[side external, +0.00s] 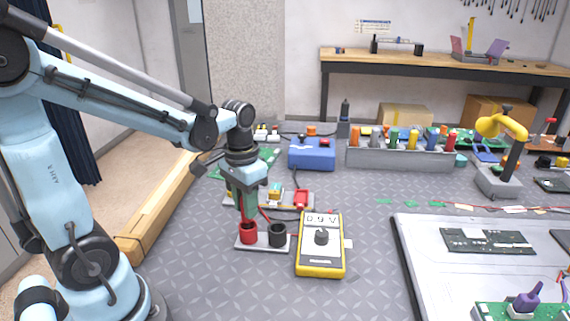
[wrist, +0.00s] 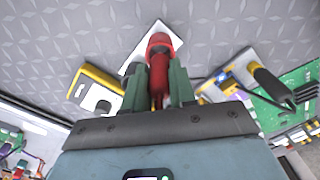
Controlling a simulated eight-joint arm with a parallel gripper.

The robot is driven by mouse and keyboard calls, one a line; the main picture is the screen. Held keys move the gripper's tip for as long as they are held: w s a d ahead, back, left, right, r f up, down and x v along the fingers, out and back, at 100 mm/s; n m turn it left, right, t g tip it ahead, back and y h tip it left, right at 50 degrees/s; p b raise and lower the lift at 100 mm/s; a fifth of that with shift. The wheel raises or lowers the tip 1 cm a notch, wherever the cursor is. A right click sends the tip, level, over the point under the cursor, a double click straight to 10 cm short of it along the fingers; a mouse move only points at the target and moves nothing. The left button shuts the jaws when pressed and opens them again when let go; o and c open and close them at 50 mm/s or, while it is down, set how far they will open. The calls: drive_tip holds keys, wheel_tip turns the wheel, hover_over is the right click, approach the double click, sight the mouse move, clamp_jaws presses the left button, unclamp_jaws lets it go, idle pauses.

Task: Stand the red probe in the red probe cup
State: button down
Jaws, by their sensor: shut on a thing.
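My gripper (side external: 247,212) points down just above the red probe cup (side external: 248,234), with its green fingers closed around the red probe (wrist: 158,78). The probe shows between the two fingers in the wrist view, in line with the red cup (wrist: 162,42). Its lower end meets the cup's mouth in that view; I cannot tell how deep it sits. The red cup stands on a pale base plate (side external: 262,248), with a black cup (side external: 277,235) to its right.
A yellow multimeter (side external: 320,262) lies right of the cups. Behind stand a red-ended board (side external: 301,199), a blue box (side external: 312,154) and a grey rack (side external: 400,158) of coloured items. A large pale panel (side external: 425,270) fills the right front. The mat before the cups is clear.

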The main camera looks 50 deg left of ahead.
drive_tip(key=shift+f, duration=1.25)
drive_tip(key=c, duration=0.8)
unclamp_jaws()
drive_tip(key=shift+c, duration=0.2)
wheel_tip(320, 180, up, 12)
drive_tip(key=shift+r, duration=0.1)
